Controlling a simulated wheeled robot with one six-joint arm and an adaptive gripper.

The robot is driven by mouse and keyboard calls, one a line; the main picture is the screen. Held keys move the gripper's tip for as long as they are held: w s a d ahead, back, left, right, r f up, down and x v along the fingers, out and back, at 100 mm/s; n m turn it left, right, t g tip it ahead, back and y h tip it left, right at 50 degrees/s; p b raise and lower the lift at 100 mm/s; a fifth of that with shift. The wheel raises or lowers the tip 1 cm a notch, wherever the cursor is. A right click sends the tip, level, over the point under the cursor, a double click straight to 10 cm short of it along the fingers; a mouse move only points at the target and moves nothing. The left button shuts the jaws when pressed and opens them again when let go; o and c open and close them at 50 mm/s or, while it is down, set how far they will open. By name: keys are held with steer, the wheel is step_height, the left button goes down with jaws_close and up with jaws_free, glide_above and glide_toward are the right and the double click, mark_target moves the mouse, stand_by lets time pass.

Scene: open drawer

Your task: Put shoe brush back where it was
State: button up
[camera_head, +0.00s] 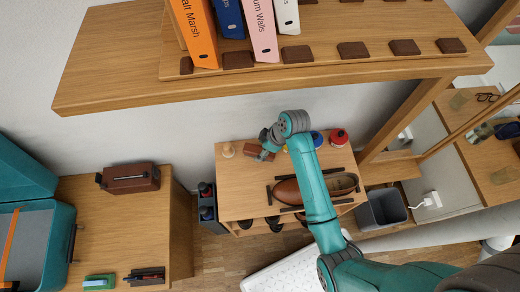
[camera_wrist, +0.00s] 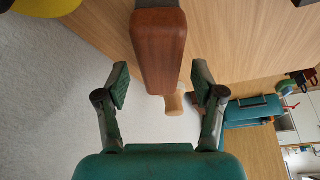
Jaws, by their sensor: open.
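The shoe brush (camera_head: 252,150) appears as a brown wooden block at the back of the low wooden table (camera_head: 236,205). My gripper (camera_head: 266,143) is right at it and partly covers it in the head view. In the wrist view the brush (camera_wrist: 158,48) stands out large ahead of my gripper (camera_wrist: 160,86), with a dark part at the top. My two fingers are spread wide to either side of the brush's near end, with visible gaps, and hold nothing. I cannot tell how far the brush is from the fingertips in depth.
A pale wooden peg-like piece (camera_head: 228,150) stands left of the brush. A red tin (camera_head: 338,138) and a blue tin (camera_head: 317,138) are to the right. A brown shoe (camera_head: 310,188) lies between dark rails in front. A shelf with binders (camera_head: 200,35) overhangs behind; a grey bin (camera_head: 382,209) stands right.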

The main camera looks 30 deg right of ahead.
steer(key=v, duration=1)
steer(key=shift+r, duration=0.25)
steer(key=s+a+f+m+t, duration=0.1)
steer(key=s+f, duration=0.1)
steer(key=s+f+m, duration=0.1)
steer(key=s+f, duration=0.1)
steer(key=s+a+f+m+t+h, duration=0.1)
steer(key=s+f, duration=0.1)
steer(key=s, duration=0.1)
steer(key=shift+a+f+m+t, duration=0.25)
steer(key=shift+a+m+t, duration=0.05)
steer(key=shift+a, duration=0.05)
steer(key=s+m+t, duration=0.1)
steer(key=s, duration=0.1)
steer(key=s+m+t+h, duration=0.1)
steer(key=s, duration=0.2)
steer(key=s+m+h, duration=0.1)
steer(key=s, duration=0.2)
steer(key=shift+s+a+t, duration=0.25)
steer(key=shift+a+t, duration=0.1)
steer(key=shift+t, duration=0.05)
steer(key=s+r+m+t, duration=0.3)
steer(key=s+r+t, duration=0.3)
steer(key=s+r, duration=1.1)
steer(key=shift+a+r+t+h, duration=0.2)
steer(key=shift+r+t+h, duration=0.1)
steer(key=shift+r+h, duration=0.15)
